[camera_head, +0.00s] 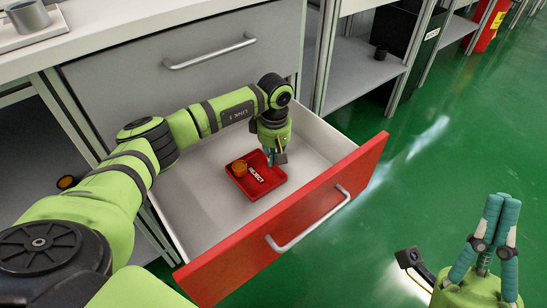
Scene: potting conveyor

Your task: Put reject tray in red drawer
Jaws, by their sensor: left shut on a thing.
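The red reject tray (264,188), with a white REJECT label, is inside the open red drawer (335,180). It appears low over or on the drawer's pale floor; I cannot tell if it rests there. A small orange round thing (240,169) lies in the tray. My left gripper (271,161) points down at the tray's far side and is shut on it; the fingertips are partly hidden. My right gripper (502,200) points up at the lower right, empty, away from the drawer, with its fingers close together.
A shut grey drawer (190,75) is above and behind the red one. A worktop with a grey metal pot (28,18) is at the upper left. Green floor (440,150) is clear at right.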

